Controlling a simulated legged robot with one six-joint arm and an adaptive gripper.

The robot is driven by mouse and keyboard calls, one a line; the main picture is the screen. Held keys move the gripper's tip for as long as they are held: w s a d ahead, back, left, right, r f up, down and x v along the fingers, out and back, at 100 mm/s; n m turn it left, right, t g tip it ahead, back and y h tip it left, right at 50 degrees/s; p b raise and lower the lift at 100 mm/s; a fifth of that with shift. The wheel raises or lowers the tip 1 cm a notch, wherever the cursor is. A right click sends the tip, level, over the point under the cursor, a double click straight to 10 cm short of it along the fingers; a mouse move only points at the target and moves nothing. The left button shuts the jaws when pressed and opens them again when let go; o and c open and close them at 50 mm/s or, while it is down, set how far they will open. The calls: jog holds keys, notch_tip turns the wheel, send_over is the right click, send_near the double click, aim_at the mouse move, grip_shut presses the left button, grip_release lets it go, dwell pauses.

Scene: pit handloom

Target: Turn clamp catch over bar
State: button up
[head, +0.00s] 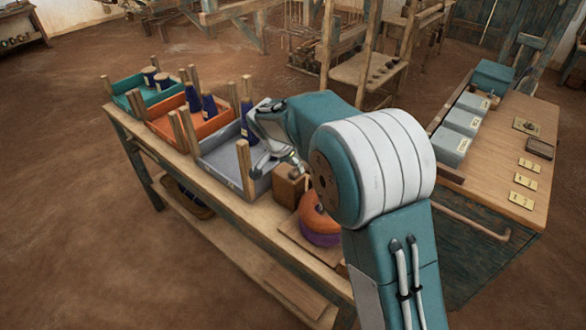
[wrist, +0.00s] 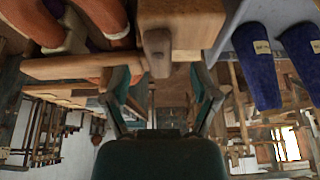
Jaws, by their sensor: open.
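A wooden block (head: 290,187) stands on the bench beside the grey tray; it also shows at the top of the wrist view (wrist: 185,22). A short rounded wooden piece, which looks like the clamp catch (wrist: 157,52), hangs at the block's face in the wrist view. A pale wooden bar or board edge (wrist: 80,66) runs left of it. My gripper (wrist: 165,85) has its two fingers spread apart, with the catch between and beyond their tips. Nothing is held. Whether the catch lies over the bar is unclear. In the head view my arm partly hides this spot.
Orange and purple yarn (head: 320,222) sits close beside the block. The grey tray (head: 222,172) with upright posts and a blue cone (head: 247,122) is on the other side. Orange (head: 165,125) and teal (head: 125,100) trays lie farther along. A second table (head: 500,190) stands right.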

jog(key=v, duration=0.8)
jog(key=shift+a, duration=0.2)
jog(key=shift+r, duration=0.15)
jog(key=s+d+r+n+y, duration=0.25)
jog(key=s+d+r, duration=0.55)
jog(key=s+d, duration=0.55)
jog(key=s+d+f+n+t, duration=0.1)
jog(key=s+d+n, duration=0.1)
jog(key=s, duration=0.6)
jog(key=s+d+f+n+t, duration=0.1)
jog(key=s+d+n, duration=0.2)
jog(key=s, duration=0.6)
jog(key=shift+d, duration=0.8)
jog(key=shift+f, duration=0.1)
